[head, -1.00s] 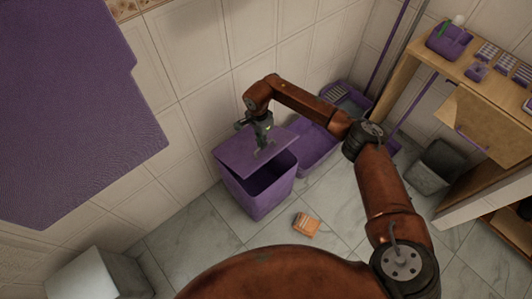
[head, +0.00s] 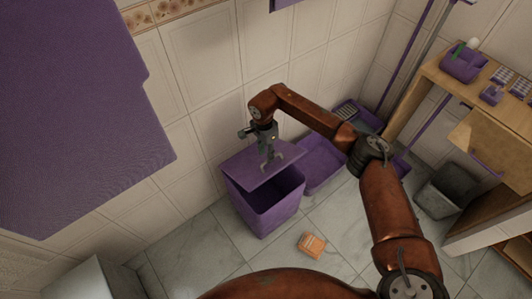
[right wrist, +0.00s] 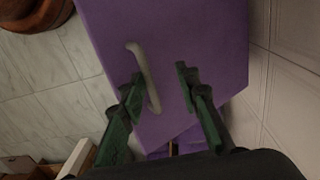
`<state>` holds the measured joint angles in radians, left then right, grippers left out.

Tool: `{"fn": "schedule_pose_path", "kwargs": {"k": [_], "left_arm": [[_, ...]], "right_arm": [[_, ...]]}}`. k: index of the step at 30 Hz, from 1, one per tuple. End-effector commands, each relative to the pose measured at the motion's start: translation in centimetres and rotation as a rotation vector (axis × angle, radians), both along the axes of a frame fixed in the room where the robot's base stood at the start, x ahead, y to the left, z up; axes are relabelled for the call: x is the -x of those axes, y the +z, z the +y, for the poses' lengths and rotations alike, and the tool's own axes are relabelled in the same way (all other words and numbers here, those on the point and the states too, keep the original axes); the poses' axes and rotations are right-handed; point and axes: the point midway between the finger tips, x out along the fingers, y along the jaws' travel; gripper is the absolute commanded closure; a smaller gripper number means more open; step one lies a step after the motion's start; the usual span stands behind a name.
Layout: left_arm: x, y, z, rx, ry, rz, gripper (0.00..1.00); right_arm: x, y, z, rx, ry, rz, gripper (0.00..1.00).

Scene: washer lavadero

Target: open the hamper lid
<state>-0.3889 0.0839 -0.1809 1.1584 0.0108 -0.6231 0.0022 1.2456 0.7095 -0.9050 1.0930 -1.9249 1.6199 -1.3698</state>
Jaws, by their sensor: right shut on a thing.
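The purple hamper (head: 265,215) stands on the floor by the tiled wall. Its purple lid (head: 248,172) is partly raised and tilted, and the dark inside shows along the front and right. My right gripper (head: 270,160) is above the lid, shut on its handle. In the right wrist view, the pale curved handle (right wrist: 148,75) on the lid (right wrist: 195,30) lies between the two green fingers (right wrist: 160,90), close to the left one. My left gripper is not in view.
A purple basin (head: 322,165) sits right of the hamper. A small orange box (head: 312,245) lies on the floor in front. A wooden shelf unit (head: 430,75) and a grey bin (head: 445,190) stand at the right. A large purple surface (head: 80,110) fills the upper left.

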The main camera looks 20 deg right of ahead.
Motion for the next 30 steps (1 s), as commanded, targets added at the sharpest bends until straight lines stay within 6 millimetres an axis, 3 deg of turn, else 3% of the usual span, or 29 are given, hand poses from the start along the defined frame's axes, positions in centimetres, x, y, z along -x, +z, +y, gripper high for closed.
{"fn": "schedule_pose_path", "kwargs": {"k": [11,16,24,30], "left_arm": [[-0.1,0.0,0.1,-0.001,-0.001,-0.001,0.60],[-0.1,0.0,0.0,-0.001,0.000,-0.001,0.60],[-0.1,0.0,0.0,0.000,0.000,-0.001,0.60],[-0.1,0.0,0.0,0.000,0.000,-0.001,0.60]], "right_arm": [[-0.2,0.7,0.1,-0.009,-0.002,-0.010,0.74],[-0.4,3.2,0.1,-0.007,-0.001,-0.010,0.74],[-0.6,8.8,0.2,-0.005,-0.001,-0.008,0.74],[-0.7,11.3,0.3,-0.004,0.000,-0.005,0.74]]}}
